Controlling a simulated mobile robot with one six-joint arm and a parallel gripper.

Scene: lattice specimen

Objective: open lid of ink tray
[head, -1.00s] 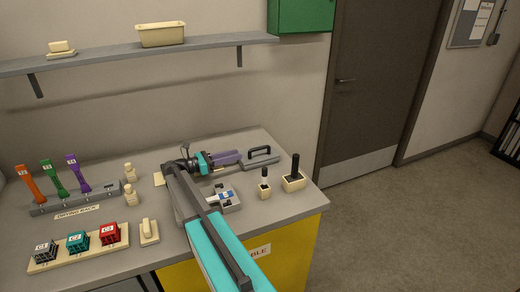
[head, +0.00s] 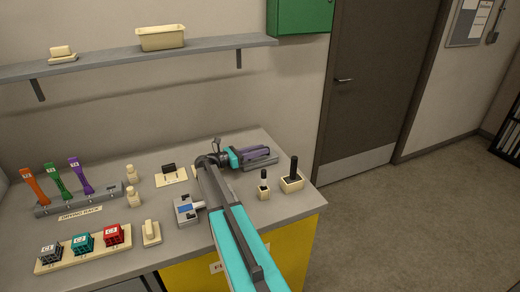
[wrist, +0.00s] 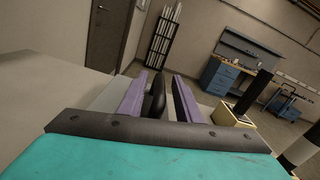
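The ink tray (head: 263,163) looks like a low grey tray near the back right of the bench. My gripper (head: 256,152) reaches over it from the left in the head view, its purple fingers covering much of the tray and its handle. In the wrist view, a black upright handle (wrist: 154,98) stands between the two purple fingers of my gripper (wrist: 157,95). The tray's lid is mostly hidden, and I cannot tell whether the handle touches a finger.
The drying rack (head: 105,195) with coloured tools and a board of coloured blocks (head: 75,252) are at left. A shelf (head: 120,58) hangs above.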

